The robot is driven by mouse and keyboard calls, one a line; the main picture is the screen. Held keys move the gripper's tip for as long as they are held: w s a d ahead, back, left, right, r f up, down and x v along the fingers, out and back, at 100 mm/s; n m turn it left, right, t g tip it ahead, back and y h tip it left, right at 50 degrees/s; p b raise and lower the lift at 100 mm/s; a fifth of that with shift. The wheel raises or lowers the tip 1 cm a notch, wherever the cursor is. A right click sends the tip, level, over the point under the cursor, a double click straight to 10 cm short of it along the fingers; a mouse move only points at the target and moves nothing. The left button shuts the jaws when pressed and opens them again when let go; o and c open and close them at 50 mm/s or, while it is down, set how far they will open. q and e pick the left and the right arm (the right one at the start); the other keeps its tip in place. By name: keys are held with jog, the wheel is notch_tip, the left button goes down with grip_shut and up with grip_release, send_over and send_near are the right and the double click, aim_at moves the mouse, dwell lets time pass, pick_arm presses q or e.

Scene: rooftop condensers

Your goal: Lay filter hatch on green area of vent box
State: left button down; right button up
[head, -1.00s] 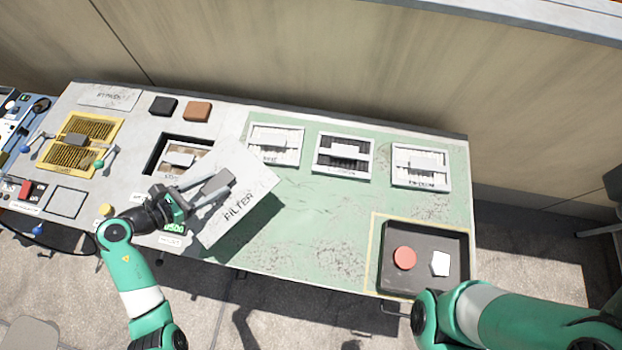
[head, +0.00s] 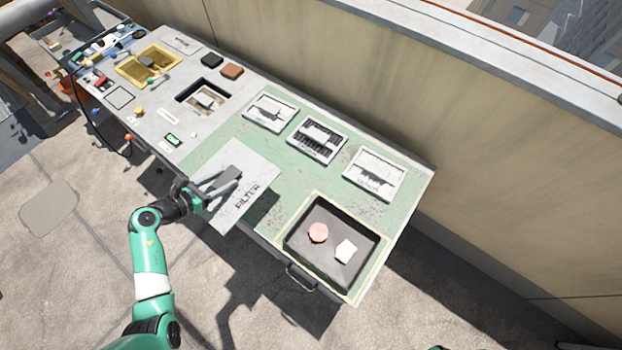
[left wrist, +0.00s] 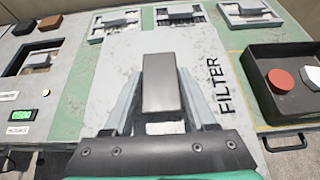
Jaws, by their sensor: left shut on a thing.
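The filter hatch (head: 241,199) is a pale grey plate marked FILTER with a dark grey bar handle on top. My left gripper (head: 225,184) is shut on that handle; the left wrist view shows the handle (left wrist: 163,84) between the two fingers. The hatch is over the front part of the green area (head: 290,164) of the vent box, overhanging its front edge. A shadow beside it suggests that it is held a little above the surface. The opening (head: 203,96) in the grey part of the box is uncovered. My right gripper does not show.
Several white-framed vents (head: 374,174) line the back of the green area. A black tray (head: 295,257) with a red disc (head: 318,233) and a white piece (head: 346,251) stands at the right. A brown block (head: 232,71) and a black block (head: 212,60) lie behind the opening. A wall (head: 480,160) runs behind.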

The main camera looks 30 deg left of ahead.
aim_at(248, 183)
pick_arm(q)
jog(key=shift+w+a+r, duration=0.2)
jog(key=shift+a, duration=0.2)
jog(key=shift+w+a+r, duration=0.15)
jog(key=shift+a, duration=0.25)
jog(key=w+d+f, duration=0.1)
jog(key=d, duration=0.1)
jog(key=w+d+f+b, duration=0.1)
jog(key=d, duration=0.2)
jog(key=w+d+f+b, duration=0.1)
jog(key=d+f, duration=0.1)
jog(key=shift+w+d, duration=0.15)
jog(key=shift+w, duration=0.2)
jog(key=d+f+b, duration=0.1)
jog(key=w+d+f, duration=0.1)
jog(key=f, duration=0.1)
jog(key=w+d+f+b, duration=0.1)
jog(key=d, duration=0.1)
jog(key=shift+w+f+b, duration=0.1)
jog(key=shift+f+b, duration=0.2)
jog(key=shift+b, duration=0.05)
jog(key=shift+w+d+f, duration=0.25)
jog(key=shift+f, duration=0.05)
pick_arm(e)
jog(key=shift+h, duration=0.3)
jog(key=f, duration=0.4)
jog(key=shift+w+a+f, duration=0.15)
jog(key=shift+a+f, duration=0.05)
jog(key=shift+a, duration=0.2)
